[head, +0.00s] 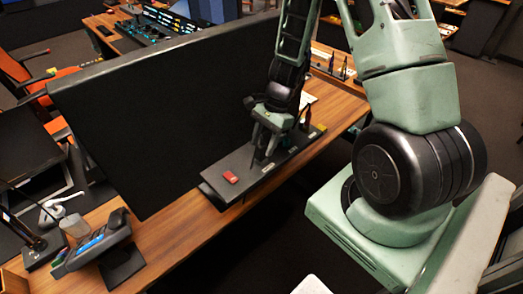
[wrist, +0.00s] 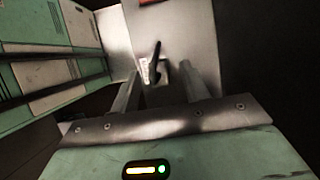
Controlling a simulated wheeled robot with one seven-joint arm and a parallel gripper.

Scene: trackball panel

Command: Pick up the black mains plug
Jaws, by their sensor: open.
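My gripper (head: 264,145) points down over a dark grey panel (head: 217,178) on the wooden desk. In the wrist view my gripper (wrist: 160,72) is open, with its two fingers spread apart and nothing clasped. A slim black upright piece (wrist: 156,58) shows between and beyond the fingers, by a small pale plate (wrist: 147,73) on the panel (wrist: 198,30). It may be the black mains plug, but its shape is too dark to be sure. In the head view my gripper mostly hides that spot.
A dark upright item (head: 308,119) and a yellow item (head: 320,127) are at the panel's right end. A desk phone (head: 95,245) sits front left.

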